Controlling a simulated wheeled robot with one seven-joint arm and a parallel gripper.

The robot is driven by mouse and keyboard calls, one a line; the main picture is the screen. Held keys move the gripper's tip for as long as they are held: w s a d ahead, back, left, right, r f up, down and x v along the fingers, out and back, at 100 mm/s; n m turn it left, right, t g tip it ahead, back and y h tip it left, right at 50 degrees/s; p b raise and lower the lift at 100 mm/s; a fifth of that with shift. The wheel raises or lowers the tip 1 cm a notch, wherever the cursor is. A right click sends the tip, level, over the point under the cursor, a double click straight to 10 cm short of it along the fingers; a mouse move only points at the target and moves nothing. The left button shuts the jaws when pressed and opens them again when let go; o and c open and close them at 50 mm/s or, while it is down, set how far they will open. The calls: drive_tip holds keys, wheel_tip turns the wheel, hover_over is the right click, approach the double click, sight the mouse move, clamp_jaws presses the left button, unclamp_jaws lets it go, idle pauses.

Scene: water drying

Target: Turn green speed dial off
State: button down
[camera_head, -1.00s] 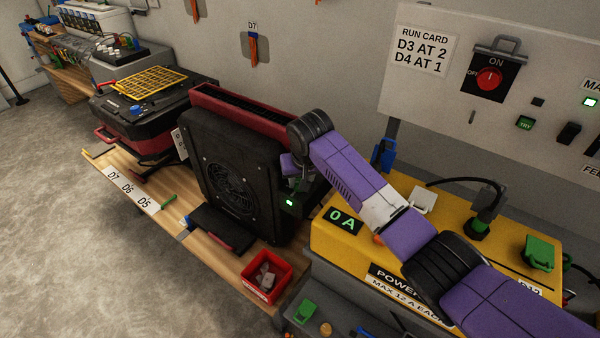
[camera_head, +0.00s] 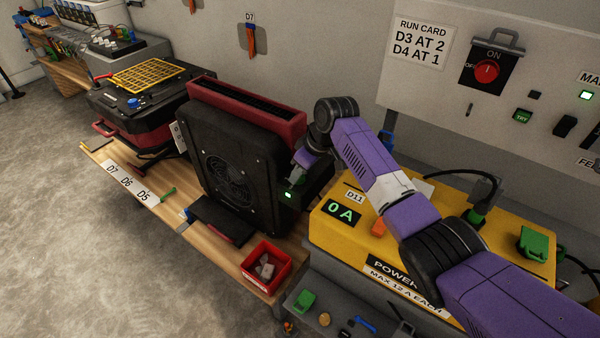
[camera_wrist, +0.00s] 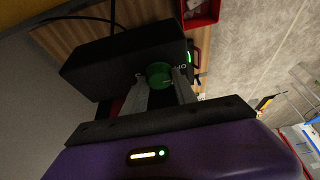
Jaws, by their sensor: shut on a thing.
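The green speed dial (camera_wrist: 159,74) is on the dark end face of the black fan unit, seen in the wrist view. My gripper (camera_wrist: 159,80) has one finger on each side of the dial and is shut on it. White marks around the dial are only partly legible. In the head view my gripper (camera_head: 297,176) is at the right side of the black and red fan unit (camera_head: 236,165) and hides the dial there. A small green light (camera_head: 288,195) is lit just below the gripper; a green light (camera_wrist: 190,57) also glows in the wrist view.
A yellow power box (camera_head: 335,236) reading 0 A stands right of the fan, under my arm. A red bin (camera_head: 283,276) sits on the bench in front. A panel with a red switch (camera_head: 486,71) is on the wall. The floor at left is clear.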

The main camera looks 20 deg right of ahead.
sight(309, 185)
idle(0.4)
drive_tip(key=c, duration=1.3)
unclamp_jaws()
drive_tip(key=shift+o, duration=0.2)
drive_tip(key=v, duration=0.7)
drive_tip(key=shift+r, duration=0.35)
drive_tip(key=shift+s+d, duration=0.15)
